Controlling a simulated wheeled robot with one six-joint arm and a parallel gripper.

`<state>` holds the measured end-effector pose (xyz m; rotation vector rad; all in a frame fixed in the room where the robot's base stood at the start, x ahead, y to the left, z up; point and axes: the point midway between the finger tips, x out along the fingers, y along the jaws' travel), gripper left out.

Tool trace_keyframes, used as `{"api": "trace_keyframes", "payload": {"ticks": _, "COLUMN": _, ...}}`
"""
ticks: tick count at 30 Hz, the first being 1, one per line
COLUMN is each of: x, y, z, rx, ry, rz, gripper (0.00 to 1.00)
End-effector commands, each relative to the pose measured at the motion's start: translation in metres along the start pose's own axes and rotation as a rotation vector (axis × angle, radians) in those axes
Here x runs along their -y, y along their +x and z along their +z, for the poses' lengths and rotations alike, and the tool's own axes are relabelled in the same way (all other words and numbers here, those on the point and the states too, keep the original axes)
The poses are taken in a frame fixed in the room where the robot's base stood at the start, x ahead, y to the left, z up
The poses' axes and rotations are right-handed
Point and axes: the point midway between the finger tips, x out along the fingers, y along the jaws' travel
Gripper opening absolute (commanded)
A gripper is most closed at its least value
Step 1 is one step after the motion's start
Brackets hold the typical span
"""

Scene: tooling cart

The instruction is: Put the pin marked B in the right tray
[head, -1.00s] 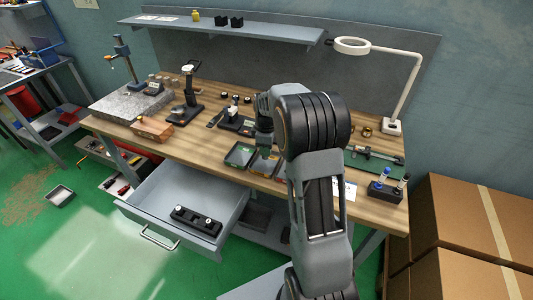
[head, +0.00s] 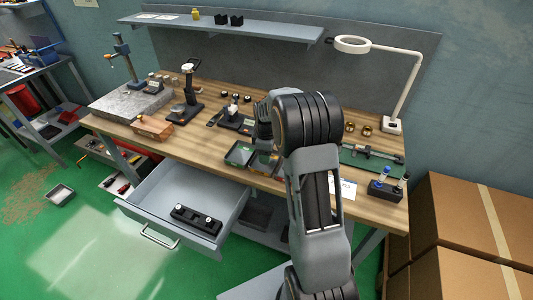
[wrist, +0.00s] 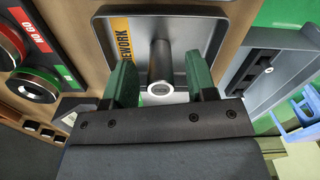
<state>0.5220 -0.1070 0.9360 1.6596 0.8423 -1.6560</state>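A dark cylindrical pin (wrist: 161,66) shows in the wrist view, its pale end face towards the camera; the mark on it is too small to read. It lies between my gripper's green fingers (wrist: 160,82), with a gap on both sides. My gripper is open around it. Behind the pin is a grey tray (wrist: 202,24) with an orange label ending in "EWORK". I cannot tell whether the pin touches the tray floor. In the head view my gripper (head: 264,144) is over the tray with the yellow-orange label (head: 263,172), partly hiding it. A green-labelled tray (head: 239,153) stands to its left.
An open drawer (head: 160,185) holding a black block (head: 196,219) juts out below the bench.

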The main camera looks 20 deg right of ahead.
Motion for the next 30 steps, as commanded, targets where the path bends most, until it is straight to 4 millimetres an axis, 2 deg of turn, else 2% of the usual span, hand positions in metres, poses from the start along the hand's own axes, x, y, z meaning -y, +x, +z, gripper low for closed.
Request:
{"api": "trace_keyframes", "payload": {"ticks": 5, "x": 0.000, "y": -0.001, "z": 0.000, "rx": 0.000, "ry": 0.000, "rz": 0.000, "gripper": 0.52}}
{"api": "trace_keyframes", "payload": {"ticks": 10, "x": -0.001, "y": -0.013, "z": 0.000, "rx": -0.002, "ry": 0.000, "rz": 0.004, "gripper": 0.52}}
{"api": "trace_keyframes", "payload": {"ticks": 22, "x": -0.001, "y": -0.087, "z": 0.000, "rx": -0.002, "ry": 0.000, "rz": 0.004, "gripper": 0.52}}
{"api": "trace_keyframes", "payload": {"ticks": 30, "x": 0.001, "y": -0.118, "z": 0.000, "rx": -0.002, "ry": 0.003, "rz": 0.004, "gripper": 0.52}}
